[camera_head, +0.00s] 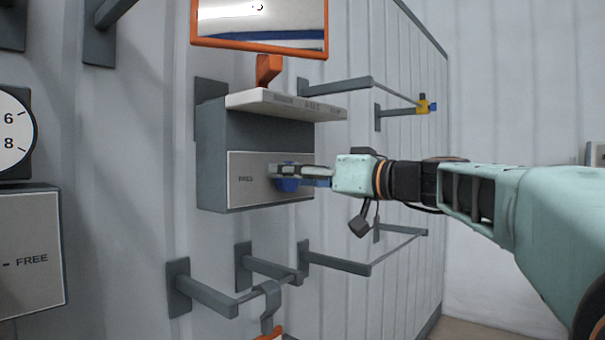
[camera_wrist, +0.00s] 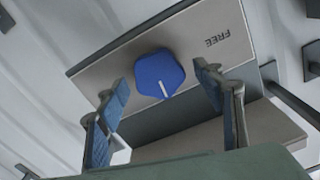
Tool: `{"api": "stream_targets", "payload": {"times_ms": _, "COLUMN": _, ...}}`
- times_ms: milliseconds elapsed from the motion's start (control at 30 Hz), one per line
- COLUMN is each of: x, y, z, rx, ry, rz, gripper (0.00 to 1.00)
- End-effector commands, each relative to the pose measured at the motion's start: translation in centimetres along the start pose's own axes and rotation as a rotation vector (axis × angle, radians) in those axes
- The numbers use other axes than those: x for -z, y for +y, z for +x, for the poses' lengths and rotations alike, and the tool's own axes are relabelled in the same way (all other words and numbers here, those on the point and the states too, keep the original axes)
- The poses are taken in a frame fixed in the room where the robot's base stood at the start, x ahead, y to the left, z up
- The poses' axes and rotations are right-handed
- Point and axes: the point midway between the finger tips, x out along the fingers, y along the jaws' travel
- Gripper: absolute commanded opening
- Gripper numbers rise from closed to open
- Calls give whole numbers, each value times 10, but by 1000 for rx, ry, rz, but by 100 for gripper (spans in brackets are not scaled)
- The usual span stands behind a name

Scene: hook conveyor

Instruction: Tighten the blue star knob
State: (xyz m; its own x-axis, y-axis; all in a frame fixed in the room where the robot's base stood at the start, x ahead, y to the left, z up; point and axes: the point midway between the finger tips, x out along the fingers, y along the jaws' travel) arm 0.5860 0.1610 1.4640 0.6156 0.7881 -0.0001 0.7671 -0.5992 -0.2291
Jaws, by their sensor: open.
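The blue star knob (camera_wrist: 158,72) sits on the light front plate of a grey box (camera_wrist: 105,83) in the wrist view. A white line on the knob points toward the bottom of the picture, away from the printed word FREE (camera_wrist: 216,38). My gripper (camera_wrist: 163,84) is open, with one finger on each side of the knob and visible gaps to it. In the head view the knob (camera_head: 288,185) is partly hidden behind my gripper (camera_head: 302,174), which reaches in from the right. Whether the fingertips touch the plate I cannot tell.
A pale shelf (camera_head: 287,104) juts out above the box, with an orange-framed mirror (camera_head: 260,51) higher up. Grey wall rails (camera_head: 335,263) stick out below and to the right. A second box (camera_head: 28,252) and a dial (camera_head: 12,134) are at the left.

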Motion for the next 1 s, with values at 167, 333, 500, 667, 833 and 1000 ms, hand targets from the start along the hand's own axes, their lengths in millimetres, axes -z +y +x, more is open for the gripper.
{"api": "stream_targets", "payload": {"times_ms": 167, "x": 0, "y": 0, "z": 1, "rx": 0, "ry": 0, "rz": -1, "gripper": 62}}
{"api": "stream_targets", "payload": {"times_ms": 333, "x": 0, "y": 0, "z": 1, "rx": 0, "ry": 0, "rz": -1, "gripper": 51}}
{"api": "stream_targets", "payload": {"times_ms": 500, "x": 0, "y": 0, "z": 0, "rx": 0, "ry": 0, "rz": -1, "gripper": 32}}
{"api": "stream_targets", "payload": {"times_ms": 667, "x": 0, "y": 0, "z": 0, "rx": 0, "ry": 0, "rz": 0, "gripper": 20}}
{"api": "stream_targets", "payload": {"times_ms": 833, "x": -1, "y": 0, "z": 1, "rx": 1, "ry": 0, "rz": 15, "gripper": 20}}
{"api": "stream_targets", "payload": {"times_ms": 1000, "x": -1, "y": 0, "z": 1, "rx": 1, "ry": 0, "rz": 75, "gripper": 20}}
